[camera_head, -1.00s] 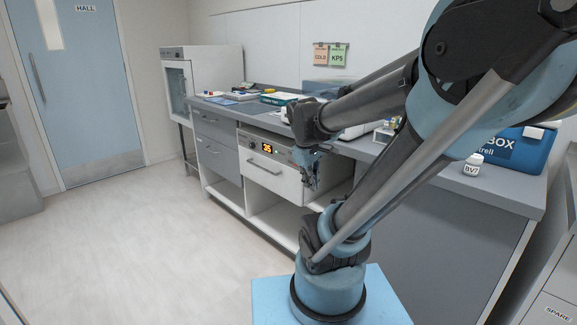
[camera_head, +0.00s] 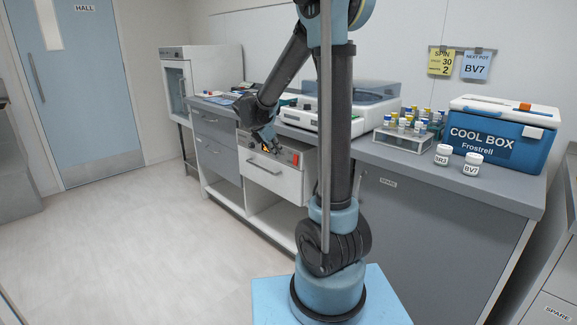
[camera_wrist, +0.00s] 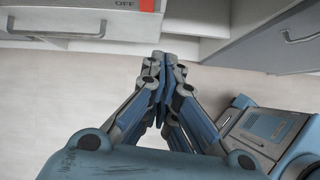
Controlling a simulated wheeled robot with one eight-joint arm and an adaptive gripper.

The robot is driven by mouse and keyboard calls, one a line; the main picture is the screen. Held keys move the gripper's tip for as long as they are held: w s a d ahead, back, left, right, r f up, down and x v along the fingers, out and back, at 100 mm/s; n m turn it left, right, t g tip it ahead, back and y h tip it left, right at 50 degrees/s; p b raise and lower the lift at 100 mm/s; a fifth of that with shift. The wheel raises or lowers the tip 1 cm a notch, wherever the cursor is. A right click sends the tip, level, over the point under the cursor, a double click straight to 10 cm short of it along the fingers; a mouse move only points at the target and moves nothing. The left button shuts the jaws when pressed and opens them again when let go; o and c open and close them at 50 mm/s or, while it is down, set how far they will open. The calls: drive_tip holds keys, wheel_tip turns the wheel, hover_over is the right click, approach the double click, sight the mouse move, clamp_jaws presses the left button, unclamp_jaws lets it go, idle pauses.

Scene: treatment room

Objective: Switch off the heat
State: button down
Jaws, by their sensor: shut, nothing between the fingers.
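The heating unit is a white drawer-fronted box (camera_head: 262,176) built in under the worktop. Its control strip has an orange lit display (camera_head: 266,149), now partly hidden by my gripper, and a small red part (camera_head: 296,158) at the right end. In the wrist view, an "OFF" label (camera_wrist: 124,3) shows at the top edge beside an orange-red piece (camera_wrist: 147,5), both cut off by the frame. My gripper (camera_head: 272,147) is shut and empty, in front of the strip. In the wrist view its fingertips (camera_wrist: 161,58) are together, below the label; contact with the unit does not show.
The drawer handle (camera_head: 263,167) sticks out under the strip. The worktop above holds a white-and-grey machine (camera_head: 300,115), a vial rack (camera_head: 404,138), two white jars and a blue cool box (camera_head: 497,135). An open shelf (camera_head: 270,215) lies below. Floor at left is clear.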

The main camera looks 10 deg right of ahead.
sight(296, 160)
drive_tip(key=shift+w+a+f+n, duration=0.2)
drive_tip(key=shift+w+a+n, duration=0.2)
drive_tip(key=shift+w, duration=0.2)
drive_tip(key=shift+w+a+f+n, duration=0.2)
drive_tip(key=shift+w+a+n, duration=0.2)
drive_tip(key=shift+w, duration=0.2)
drive_tip(key=shift+f, duration=0.1)
drive_tip(key=shift+w+d+f, duration=0.95)
drive_tip(key=shift+d+f, duration=0.4)
drive_tip(key=shift+f, duration=0.1)
drive_tip(key=shift+w+d+f, duration=1)
drive_tip(key=shift+d+f, duration=0.3)
drive_tip(key=shift+f, duration=0.1)
drive_tip(key=shift+w+d+f, duration=0.95)
drive_tip(key=shift+d+f, duration=0.4)
drive_tip(key=shift+f, duration=0.1)
drive_tip(key=shift+d, duration=0.1)
